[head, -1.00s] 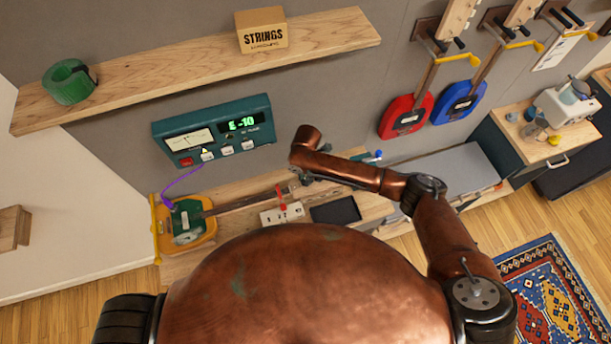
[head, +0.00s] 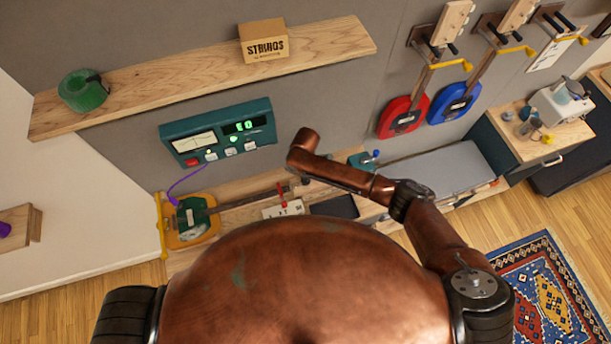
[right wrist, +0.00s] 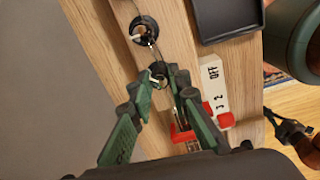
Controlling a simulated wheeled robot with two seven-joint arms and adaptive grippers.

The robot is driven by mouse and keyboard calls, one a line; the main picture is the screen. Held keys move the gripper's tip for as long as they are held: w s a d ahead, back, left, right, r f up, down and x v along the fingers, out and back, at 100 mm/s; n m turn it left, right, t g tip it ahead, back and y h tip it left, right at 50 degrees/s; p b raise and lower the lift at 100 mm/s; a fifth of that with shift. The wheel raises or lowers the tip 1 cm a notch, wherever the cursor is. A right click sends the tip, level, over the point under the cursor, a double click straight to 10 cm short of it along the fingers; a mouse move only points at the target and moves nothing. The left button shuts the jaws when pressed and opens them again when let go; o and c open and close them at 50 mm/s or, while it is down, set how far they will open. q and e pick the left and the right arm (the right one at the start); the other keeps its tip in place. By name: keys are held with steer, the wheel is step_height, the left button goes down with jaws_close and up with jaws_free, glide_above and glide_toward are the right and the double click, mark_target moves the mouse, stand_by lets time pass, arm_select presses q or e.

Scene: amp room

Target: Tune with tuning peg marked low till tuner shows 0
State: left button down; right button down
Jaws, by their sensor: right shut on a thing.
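The teal tuner (head: 217,132) on the wall reads "E 0" in green (head: 244,127), with a green light lit below. A purple cable runs from it to the yellow-bodied string instrument (head: 205,231) on the wooden bench, its neck pointing right. In the right wrist view, my right gripper (right wrist: 164,80) is shut on a dark tuning peg (right wrist: 158,70) at the instrument's head. Another dark round peg (right wrist: 145,29) stands beyond it, apart from the fingers. No "low" mark is readable. In the head view my right arm hides the gripper. My left gripper is not in view.
A shelf (head: 205,79) above holds green tape and a strings box. Red and blue instruments hang at right.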

steer(key=c, duration=1.8)
jaws_free()
step_height(320, 180, up, 12)
steer(key=shift+s+r, duration=0.1)
steer(key=shift+s, duration=0.05)
